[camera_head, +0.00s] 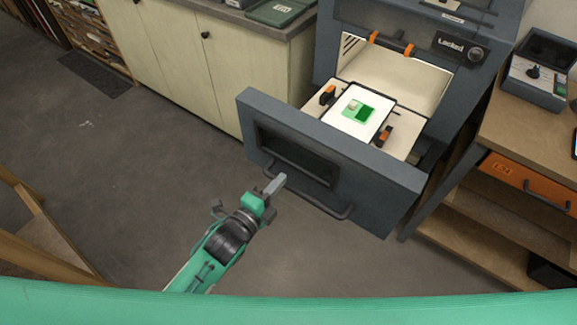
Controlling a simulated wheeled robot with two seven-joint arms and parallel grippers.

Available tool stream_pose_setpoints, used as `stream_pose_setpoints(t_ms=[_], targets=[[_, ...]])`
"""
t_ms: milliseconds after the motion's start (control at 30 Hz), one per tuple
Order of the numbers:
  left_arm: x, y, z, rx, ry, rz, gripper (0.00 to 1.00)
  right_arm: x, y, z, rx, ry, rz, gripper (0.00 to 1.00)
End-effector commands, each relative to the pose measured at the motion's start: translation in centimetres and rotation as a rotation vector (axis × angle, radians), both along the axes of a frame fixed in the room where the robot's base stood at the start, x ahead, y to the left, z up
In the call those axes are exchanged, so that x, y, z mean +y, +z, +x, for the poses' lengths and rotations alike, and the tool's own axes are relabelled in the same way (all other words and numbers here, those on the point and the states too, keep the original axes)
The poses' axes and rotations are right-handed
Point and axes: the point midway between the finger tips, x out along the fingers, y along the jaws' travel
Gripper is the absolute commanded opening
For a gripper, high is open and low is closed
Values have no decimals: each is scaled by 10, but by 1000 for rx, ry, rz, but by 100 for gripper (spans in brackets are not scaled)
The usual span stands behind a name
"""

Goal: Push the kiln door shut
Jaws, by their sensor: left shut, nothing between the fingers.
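The kiln (345,58) is a dark blue-grey unit at the upper right of the head view. Its door (340,140) is a thick drawer-like front with a dark window and a long bar handle (310,204), and it stands pulled out from the kiln. Behind the door, a pulled-out shelf bears a white board (345,119) with a green glass piece (362,111) on it. My left gripper (277,184) is shut and empty, close to the handle's left end; I cannot tell whether it touches. My right gripper is not in view.
A workbench (515,117) with a control box (541,70) and an orange drawer (528,181) stands at the right. Pale cabinets (215,60) stand behind on the left. A wooden frame (45,235) is at the lower left. The grey floor (140,150) between is clear.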

Motion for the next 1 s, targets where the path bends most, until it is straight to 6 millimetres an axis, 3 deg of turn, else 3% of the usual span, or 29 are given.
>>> stream_pose_setpoints(t_ms=[100,300,833,1000], targets=[[-12,4,18,-1,1,-1,0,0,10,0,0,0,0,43],[-23,2,35,-1,1,-1,0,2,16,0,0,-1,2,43],[-27,0,40,-1,1,-1,0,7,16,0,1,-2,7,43],[-34,0,51,-2,0,0,0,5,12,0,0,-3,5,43]])
